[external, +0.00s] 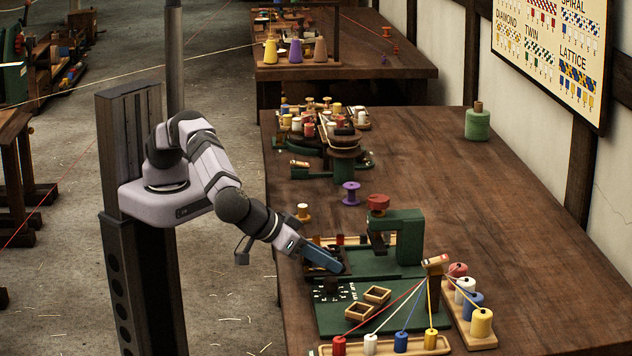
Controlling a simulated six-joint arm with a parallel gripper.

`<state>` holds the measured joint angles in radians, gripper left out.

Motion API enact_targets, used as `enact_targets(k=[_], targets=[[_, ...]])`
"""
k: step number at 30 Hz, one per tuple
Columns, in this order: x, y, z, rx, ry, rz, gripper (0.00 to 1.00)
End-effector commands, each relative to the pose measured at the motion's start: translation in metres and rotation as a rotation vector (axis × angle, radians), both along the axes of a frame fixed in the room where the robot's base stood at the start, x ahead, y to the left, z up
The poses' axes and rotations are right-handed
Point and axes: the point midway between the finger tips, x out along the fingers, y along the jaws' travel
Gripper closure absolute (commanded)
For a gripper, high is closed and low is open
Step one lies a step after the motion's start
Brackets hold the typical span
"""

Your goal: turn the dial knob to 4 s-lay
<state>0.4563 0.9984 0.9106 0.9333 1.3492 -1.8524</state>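In the external view a dark plate with white markings (345,293) lies on the green machine base. A small dark knob-like piece (331,284) stands at its upper left part; this looks like the dial. The markings are too small to read, and I cannot tell where the knob points. My gripper (342,267) reaches in from the left, its fingers slanting down to the right. In the picture it is just above and right of the knob, apparently apart from it. Its fingers look close together, but their gap is hidden at this angle.
A green press-like frame with a red knob (378,202) stands right of my gripper. Small wooden trays (377,294) lie right of the dial. Coloured threads run from spools in front to a wooden block (436,261).

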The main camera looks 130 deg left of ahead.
Motion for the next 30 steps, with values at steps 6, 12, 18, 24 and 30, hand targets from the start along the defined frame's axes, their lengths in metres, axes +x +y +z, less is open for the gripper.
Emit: enact_targets(k=[6,12,18,24,30], targets=[[0.005,-0.010,-0.023,0.197,-0.236,-0.079,0.68],[0.000,-0.031,-0.034,0.323,-0.375,-0.208,0.68],[-0.016,-0.044,-0.045,0.439,-0.405,-0.324,0.68],[-0.027,-0.053,-0.050,0.506,-0.419,-0.397,0.68],[-0.030,-0.056,-0.049,0.526,-0.425,-0.420,0.68]])
